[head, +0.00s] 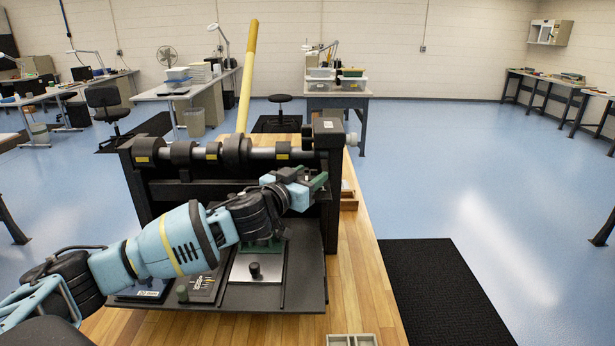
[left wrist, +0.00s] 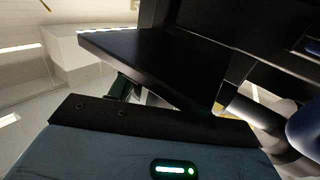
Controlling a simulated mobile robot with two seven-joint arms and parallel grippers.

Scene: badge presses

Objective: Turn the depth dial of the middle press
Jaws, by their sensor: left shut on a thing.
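A black press (head: 165,190) stands on a wooden bench with a shaft across its top and a long yellow lever (head: 248,75) rising from it. A pale knob (head: 353,138) sticks out at the right end, apart from my gripper. I cannot tell which part is the depth dial. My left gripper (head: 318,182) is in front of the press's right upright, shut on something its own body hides. The left wrist view shows a black panel (left wrist: 130,55) close by; the grip itself is not clear there. My right gripper is not in view.
Tooling plates with small knobs (head: 254,269) lie on the press's front shelf (head: 290,297), under my left arm. The wooden bench (head: 355,290) is mostly bare at right, with a small tray (head: 351,340) at its front. A black mat (head: 435,290) lies on the open blue floor.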

